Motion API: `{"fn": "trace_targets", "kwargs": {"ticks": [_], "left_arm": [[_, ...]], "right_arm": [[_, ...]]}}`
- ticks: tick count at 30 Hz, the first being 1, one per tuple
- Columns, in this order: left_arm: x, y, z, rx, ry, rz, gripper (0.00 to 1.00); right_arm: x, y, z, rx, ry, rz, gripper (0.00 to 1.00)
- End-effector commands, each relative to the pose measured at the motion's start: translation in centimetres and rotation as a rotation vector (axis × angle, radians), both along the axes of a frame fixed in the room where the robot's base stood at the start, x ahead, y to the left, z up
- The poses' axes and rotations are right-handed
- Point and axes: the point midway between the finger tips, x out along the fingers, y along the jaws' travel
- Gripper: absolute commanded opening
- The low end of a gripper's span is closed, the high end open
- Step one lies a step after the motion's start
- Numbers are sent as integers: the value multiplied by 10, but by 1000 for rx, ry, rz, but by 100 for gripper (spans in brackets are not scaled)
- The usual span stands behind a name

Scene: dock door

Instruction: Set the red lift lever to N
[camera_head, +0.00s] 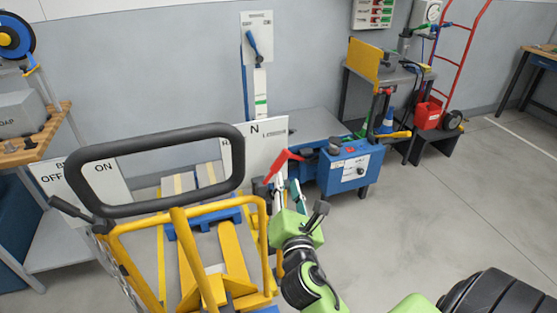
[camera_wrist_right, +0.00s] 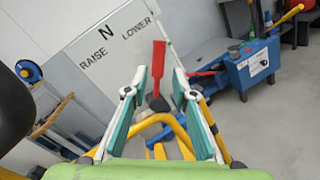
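The red lift lever (camera_head: 283,165) rises from a dark pivot in front of a white plate (camera_head: 265,148) behind the yellow lift frame. It leans right, away from the N mark. In the wrist view the plate (camera_wrist_right: 88,85) reads RAISE, N and LOWER, and the red lever (camera_wrist_right: 158,62) leans to the LOWER side. My right gripper (camera_head: 287,188) is just below and right of the lever. Its teal fingers (camera_wrist_right: 160,75) are open, with the lever showing between them; I cannot tell if they touch it. My left gripper is out of view.
A black loop handle (camera_head: 150,143) and yellow frame (camera_head: 188,220) stand left of my right arm. A blue machine (camera_head: 345,172) is right behind the lever. Another lever with a blue handle (camera_head: 253,45) is on the wall.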

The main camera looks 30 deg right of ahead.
Motion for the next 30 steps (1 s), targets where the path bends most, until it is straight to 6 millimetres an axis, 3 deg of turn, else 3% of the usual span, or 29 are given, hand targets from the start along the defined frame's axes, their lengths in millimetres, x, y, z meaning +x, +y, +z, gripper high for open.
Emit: {"fn": "trace_targets", "kwargs": {"ticks": [9, 15, 28, 30], "left_arm": [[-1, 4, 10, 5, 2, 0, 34], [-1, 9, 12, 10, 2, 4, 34], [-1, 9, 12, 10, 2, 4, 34], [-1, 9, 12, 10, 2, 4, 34]], "right_arm": [[62, -31, 1, 2, -1, 1, 25], [87, -44, 1, 2, -1, 2, 25], [96, -48, -1, 3, 0, 2, 25], [96, -48, -1, 3, 0, 2, 9]]}}
